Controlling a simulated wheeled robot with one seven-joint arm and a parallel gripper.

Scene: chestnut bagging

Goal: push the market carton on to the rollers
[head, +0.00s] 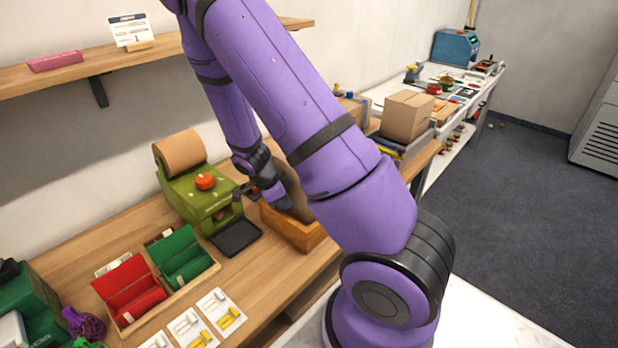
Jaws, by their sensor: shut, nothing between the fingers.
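A closed brown cardboard carton (408,115) stands upright at the far end of the wooden bench, on a low grey support (412,147) with a yellow edge. I cannot make out whether this support is the rollers. A second brown box (352,108) shows just left of it, partly hidden by my arm. My gripper (243,190) is small and dark, beside the green machine and above the near bench. It is shut and empty, well apart from the carton.
A green machine (200,190) with a brown roll and an open wooden box (290,232) stand near my gripper. Red (130,290) and green (183,258) trays lie at the front left. A shelf (150,57) overhangs the bench. Grey floor is clear at right.

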